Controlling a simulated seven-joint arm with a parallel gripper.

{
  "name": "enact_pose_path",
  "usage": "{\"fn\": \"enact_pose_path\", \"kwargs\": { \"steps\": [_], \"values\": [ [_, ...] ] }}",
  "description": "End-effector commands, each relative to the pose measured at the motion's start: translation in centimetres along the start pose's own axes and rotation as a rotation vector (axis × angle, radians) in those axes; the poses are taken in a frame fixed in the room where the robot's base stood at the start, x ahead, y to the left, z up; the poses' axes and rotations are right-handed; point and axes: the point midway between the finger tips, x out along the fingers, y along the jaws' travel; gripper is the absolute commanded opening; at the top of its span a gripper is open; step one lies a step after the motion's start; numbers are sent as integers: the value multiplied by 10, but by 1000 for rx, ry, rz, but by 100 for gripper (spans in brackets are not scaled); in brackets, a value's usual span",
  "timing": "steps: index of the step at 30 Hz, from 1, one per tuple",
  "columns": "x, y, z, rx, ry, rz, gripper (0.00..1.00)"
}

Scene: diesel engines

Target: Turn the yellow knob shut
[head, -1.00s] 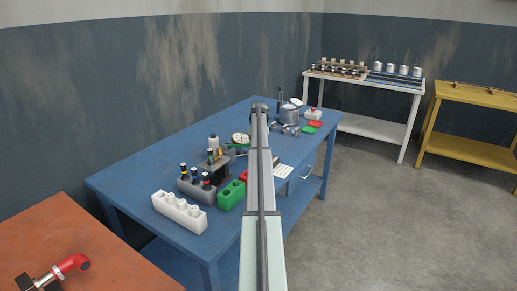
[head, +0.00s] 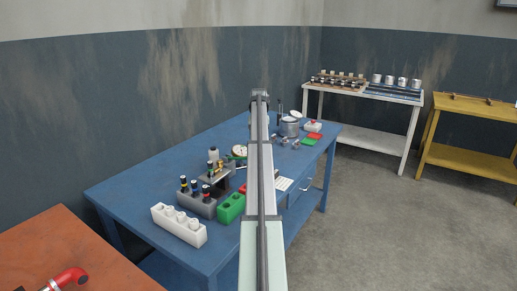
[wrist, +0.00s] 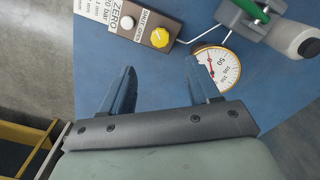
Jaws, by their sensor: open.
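The yellow knob (wrist: 160,37) shows in the wrist view on a brown-grey panel (wrist: 149,13) with a white button (wrist: 126,22) and printed labels. My gripper (wrist: 160,82) is open and empty, its two dark fingers apart over the blue table. The knob lies beyond the fingertips, between their lines, and nothing touches it. A round white gauge (wrist: 217,68) with a red needle sits to the right of the knob, close to the right fingertip. In the head view my arm covers the middle of the table, and I cannot make out the knob there.
On the blue table (head: 140,185) stand a white block (head: 178,225), a green block (head: 231,207), a grey rack (head: 197,203) and a pot (head: 290,127). In the wrist view a thin metal rod and a green-handled tool (wrist: 250,10) lie near the gauge.

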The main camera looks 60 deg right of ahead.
Motion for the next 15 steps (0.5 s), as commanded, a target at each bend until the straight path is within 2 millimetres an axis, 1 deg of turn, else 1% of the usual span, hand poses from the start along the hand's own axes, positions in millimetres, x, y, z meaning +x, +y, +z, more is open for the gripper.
{"fn": "enact_pose_path", "kwargs": {
  "steps": [1,6,15],
  "values": [
    [-7,0,-1,0,1,0,61],
    [-18,0,0,0,-1,0,61],
    [-22,0,0,0,-1,0,61]
  ]
}}
